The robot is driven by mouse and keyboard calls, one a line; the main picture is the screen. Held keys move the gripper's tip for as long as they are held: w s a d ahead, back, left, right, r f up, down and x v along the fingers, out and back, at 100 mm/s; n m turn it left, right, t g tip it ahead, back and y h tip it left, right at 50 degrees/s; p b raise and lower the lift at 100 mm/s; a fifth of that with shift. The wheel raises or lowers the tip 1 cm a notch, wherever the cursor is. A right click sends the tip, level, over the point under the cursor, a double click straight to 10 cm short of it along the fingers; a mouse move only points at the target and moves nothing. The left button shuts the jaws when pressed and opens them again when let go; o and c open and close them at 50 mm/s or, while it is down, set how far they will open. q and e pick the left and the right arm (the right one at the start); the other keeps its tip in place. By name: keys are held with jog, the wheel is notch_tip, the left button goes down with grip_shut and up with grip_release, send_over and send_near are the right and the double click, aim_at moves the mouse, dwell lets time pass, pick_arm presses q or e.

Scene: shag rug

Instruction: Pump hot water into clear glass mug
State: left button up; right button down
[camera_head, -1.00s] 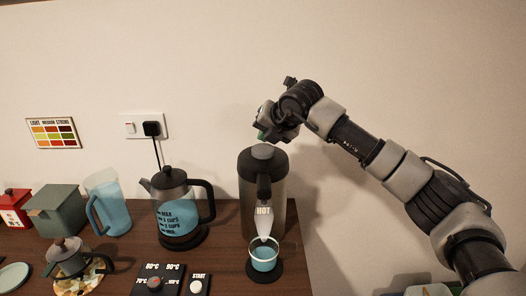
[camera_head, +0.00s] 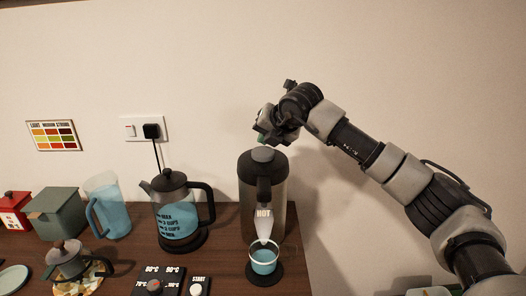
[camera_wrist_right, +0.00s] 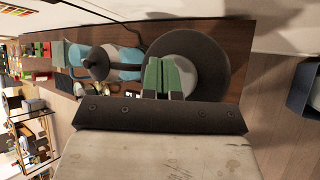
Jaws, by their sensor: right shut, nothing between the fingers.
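The clear glass mug (camera_head: 264,262) stands upright on the dark round base under the hot water dispenser's spout and holds blue liquid. The grey dispenser (camera_head: 284,205) has a HOT label, and a pale tapered shape hangs from the label toward the mug. Its round pump top (camera_head: 263,154) is uncovered in the head view. My right gripper (camera_head: 262,137) is just above the pump top, shut and empty. In the right wrist view its green fingertips (camera_wrist_right: 162,76) are together over the dispenser's round top (camera_wrist_right: 208,60); contact cannot be told. My left gripper is not in view.
A black-handled kettle (camera_head: 180,215) with blue liquid stands left of the dispenser, plugged into the wall socket (camera_head: 142,128). A blue pitcher (camera_head: 110,208), a green box (camera_head: 56,212) and a small pot (camera_head: 68,262) are further left. A START button panel (camera_head: 197,287) is in front.

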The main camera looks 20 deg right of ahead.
aim_at(265, 150)
dwell(0.8)
jog(key=shift+f+b, duration=0.45)
jog(key=shift+b, duration=0.15)
jog(key=shift+s+f+b, duration=0.1)
jog(key=shift+f+b, duration=0.7)
jog(key=shift+f, duration=0.2)
dwell(0.6)
dwell(0.4)
jog(key=shift+r+p, duration=0.65)
jog(key=shift+r, duration=0.7)
jog(key=shift+r, duration=0.15)
jog(key=shift+r+p, duration=1.35)
jog(key=shift+r, duration=1.1)
jog(key=shift+f, duration=0.1)
